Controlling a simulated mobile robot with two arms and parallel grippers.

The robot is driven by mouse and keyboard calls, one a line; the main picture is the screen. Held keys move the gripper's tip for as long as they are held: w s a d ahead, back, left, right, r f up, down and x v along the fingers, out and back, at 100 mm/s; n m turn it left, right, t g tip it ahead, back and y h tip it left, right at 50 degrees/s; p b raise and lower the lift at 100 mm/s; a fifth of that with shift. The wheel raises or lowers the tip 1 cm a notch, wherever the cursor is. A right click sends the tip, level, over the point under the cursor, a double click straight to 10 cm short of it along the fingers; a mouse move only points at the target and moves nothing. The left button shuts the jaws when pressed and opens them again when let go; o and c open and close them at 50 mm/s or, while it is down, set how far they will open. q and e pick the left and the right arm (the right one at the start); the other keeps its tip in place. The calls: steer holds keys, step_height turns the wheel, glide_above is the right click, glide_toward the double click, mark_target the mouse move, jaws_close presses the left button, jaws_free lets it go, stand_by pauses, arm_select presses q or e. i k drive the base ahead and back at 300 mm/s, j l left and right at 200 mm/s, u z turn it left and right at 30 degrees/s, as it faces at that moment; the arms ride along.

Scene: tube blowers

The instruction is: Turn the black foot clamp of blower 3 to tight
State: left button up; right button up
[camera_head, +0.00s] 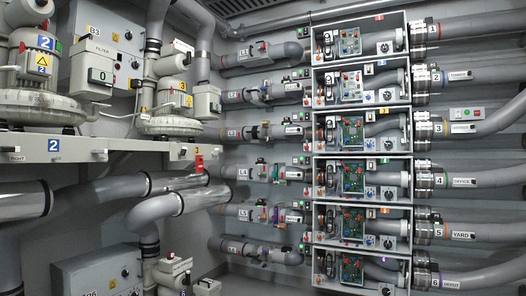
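Blower 3 (170,122) is a grey rounded machine with a yellow 3 label, standing on a grey shelf (130,146) at the left of the middle. A yellow 3 label (198,151) is also on the shelf's front edge, with a red tag or lever (199,163) just below it. A small dark part (183,152) on the shelf edge under blower 3 may be the black foot clamp. It is too small to tell its position. Neither of my grippers is in view.
Blower 2 (38,95) stands on the same shelf at the far left. A grey filter box (92,68) is between the blowers. Large pipes (165,205) run below the shelf. Several open electronics boxes (360,90) and grey tubes fill the right wall.

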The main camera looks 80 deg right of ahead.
mark_target(182, 152)
steer(key=i+l+z, duration=0.15)
steer(key=z, duration=2)
steer(key=i+j+z, duration=0.15)
steer(key=k, duration=0.05)
